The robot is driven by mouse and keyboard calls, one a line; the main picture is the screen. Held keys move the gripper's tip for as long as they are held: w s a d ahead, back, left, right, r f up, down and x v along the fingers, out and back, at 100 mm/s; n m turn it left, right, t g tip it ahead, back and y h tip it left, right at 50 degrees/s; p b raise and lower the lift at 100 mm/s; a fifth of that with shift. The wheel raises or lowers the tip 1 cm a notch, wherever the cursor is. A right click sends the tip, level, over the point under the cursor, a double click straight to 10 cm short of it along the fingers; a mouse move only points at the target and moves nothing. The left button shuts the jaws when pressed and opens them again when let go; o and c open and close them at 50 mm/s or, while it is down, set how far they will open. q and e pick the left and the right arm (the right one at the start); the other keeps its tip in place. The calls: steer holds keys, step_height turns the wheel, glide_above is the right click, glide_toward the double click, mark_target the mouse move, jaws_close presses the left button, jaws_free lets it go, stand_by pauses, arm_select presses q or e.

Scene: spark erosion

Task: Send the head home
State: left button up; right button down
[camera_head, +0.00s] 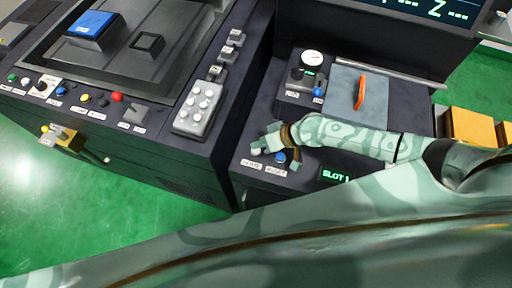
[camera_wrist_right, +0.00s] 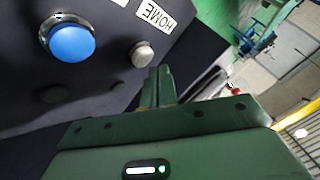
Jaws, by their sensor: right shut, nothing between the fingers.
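In the head view the panel bears a HOME label (camera_head: 251,163) at its front left corner and a blue button (camera_head: 280,156) beside it. My right gripper (camera_head: 268,141) is over this corner and partly hides the buttons. In the right wrist view a small silver button (camera_wrist_right: 142,53) sits by the HOME label (camera_wrist_right: 155,15), with the larger blue button (camera_wrist_right: 72,40) to its left. The shut, empty fingertips (camera_wrist_right: 157,72) of my right gripper are close to the silver button. Whether they touch it I cannot tell. My left gripper is not in view.
A SLOT 1 display (camera_head: 336,175) is right of the buttons. A gauge box (camera_head: 299,88) and a grey pad (camera_head: 343,84) with an orange item (camera_head: 362,92) lie behind my right arm. A keypad (camera_head: 199,109) is on the machine at left. Green floor (camera_head: 150,172) is open in front.

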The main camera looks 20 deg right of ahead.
stand_by(0.8)
steer(key=shift+f+b, duration=0.4)
steer(key=shift+f, duration=0.05)
steer(key=shift+f+b, duration=0.45)
stand_by(0.5)
stand_by(0.4)
steer(key=shift+r+p, duration=0.8)
steer(key=shift+r, duration=0.2)
